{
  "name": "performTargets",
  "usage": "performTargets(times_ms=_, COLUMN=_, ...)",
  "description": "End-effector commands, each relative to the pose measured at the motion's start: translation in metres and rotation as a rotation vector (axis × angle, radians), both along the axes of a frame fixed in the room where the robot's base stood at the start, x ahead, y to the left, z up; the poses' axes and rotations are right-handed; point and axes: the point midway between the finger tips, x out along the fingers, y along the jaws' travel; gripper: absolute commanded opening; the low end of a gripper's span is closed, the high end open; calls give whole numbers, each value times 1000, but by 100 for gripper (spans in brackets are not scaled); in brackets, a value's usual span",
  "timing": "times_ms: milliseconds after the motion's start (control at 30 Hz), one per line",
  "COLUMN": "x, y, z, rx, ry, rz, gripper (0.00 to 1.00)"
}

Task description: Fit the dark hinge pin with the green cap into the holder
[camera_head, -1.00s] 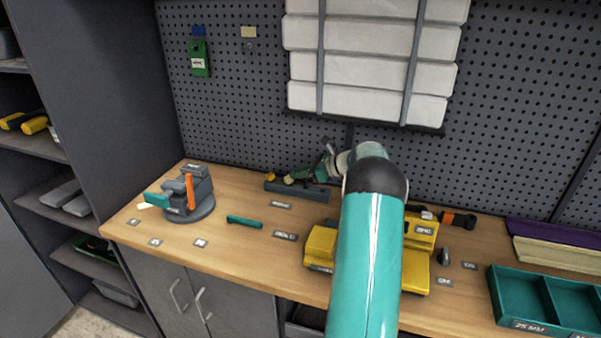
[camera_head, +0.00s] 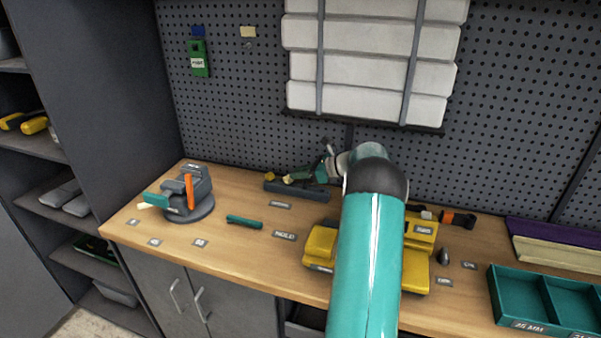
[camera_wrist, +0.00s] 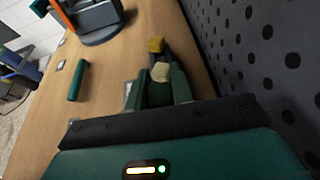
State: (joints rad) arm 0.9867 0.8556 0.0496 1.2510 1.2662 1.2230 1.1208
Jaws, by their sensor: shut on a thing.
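My gripper (camera_head: 303,175) is low over the dark grey block (camera_head: 320,195) at the back of the bench. The wrist view shows its green fingers (camera_wrist: 163,84) shut on a small pale piece (camera_wrist: 160,72). I cannot tell whether this piece belongs to the hinge pin; no dark shaft or green cap shows clearly. A yellow piece (camera_wrist: 156,45) stands just past the fingertips and also shows at the block's left end in the head view (camera_head: 270,176). Which object is the holder is not clear; the dark grey block lies directly under the gripper.
A grey swivel fixture (camera_head: 197,190) with an orange lever stands at the left. A teal bar (camera_head: 244,222) lies mid-bench. A yellow fixture (camera_head: 320,246) is partly behind my arm. A teal tray (camera_head: 520,303) is at the right. The pegboard (camera_head: 240,120) rises close behind.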

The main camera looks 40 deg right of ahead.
Motion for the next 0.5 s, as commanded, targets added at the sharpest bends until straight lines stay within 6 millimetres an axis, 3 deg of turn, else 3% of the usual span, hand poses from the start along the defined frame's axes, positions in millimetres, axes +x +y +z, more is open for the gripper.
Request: performTargets(times_ms=500, x=0, y=0, z=-9, rx=1, ry=0, rz=0, gripper=0)
